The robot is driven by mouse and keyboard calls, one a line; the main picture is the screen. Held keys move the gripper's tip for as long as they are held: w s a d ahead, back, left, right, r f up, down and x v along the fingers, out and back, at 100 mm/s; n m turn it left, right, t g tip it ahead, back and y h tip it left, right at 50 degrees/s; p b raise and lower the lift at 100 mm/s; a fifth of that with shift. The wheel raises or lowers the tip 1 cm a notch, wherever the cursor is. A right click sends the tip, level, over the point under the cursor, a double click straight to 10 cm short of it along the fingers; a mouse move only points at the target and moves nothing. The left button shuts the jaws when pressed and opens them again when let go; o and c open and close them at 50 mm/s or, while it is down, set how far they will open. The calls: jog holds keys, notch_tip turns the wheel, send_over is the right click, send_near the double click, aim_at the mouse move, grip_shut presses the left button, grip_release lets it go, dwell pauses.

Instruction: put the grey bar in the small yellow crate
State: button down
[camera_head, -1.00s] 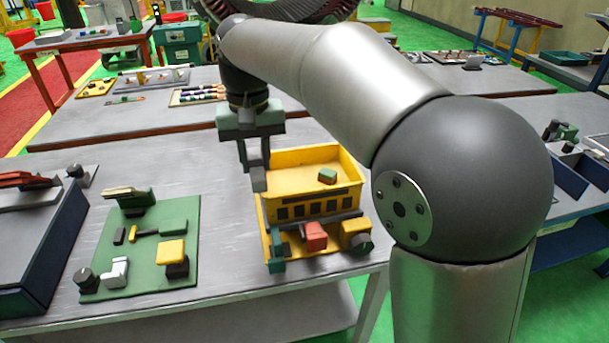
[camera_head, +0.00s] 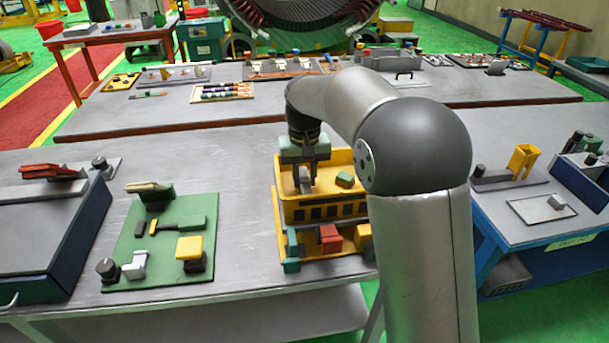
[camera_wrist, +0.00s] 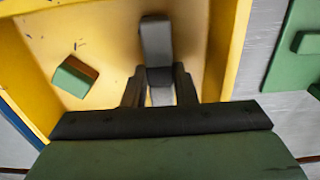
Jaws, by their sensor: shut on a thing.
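The small yellow crate (camera_head: 350,157) stands on the near table, right of the green board. My gripper (camera_head: 305,188) reaches down into its left part from above. In the wrist view my gripper (camera_wrist: 160,90) is shut on the grey bar (camera_wrist: 156,42), which is held between the two dark fingers over the crate's floor (camera_wrist: 110,35). The bar's top end also shows in the head view (camera_head: 304,178). I cannot tell whether the bar touches the crate's floor. A green and brown block (camera_head: 345,179) lies in the crate, apart from the bar.
A red block (camera_head: 330,238) and other coloured pieces sit just in front of the crate. A green board (camera_head: 150,250) with several parts lies to the left, and a dark blue box (camera_head: 62,245) stands farther left. Bare table lies between board and crate.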

aim_at(305, 180)
jog(key=shift+f, duration=0.15)
jog(key=c, duration=1.2)
grip_release()
jog(key=shift+o, duration=0.2)
notch_tip(305, 180, up, 12)
jog(key=s+d+f+m, duration=0.1)
jog(key=s+d+f, duration=0.2)
jog(key=s+d, duration=0.75)
jog(key=s+d+f, duration=0.3)
jog(key=s+f, duration=0.2)
jog(key=s, duration=0.5)
jog(key=s+d+f+m, duration=0.1)
jog(key=s+d+f, duration=0.2)
jog(key=s+f, duration=0.3)
jog(key=s, duration=0.4)
jog(key=shift+d+f, duration=0.25)
jog(key=shift+f, duration=0.05)
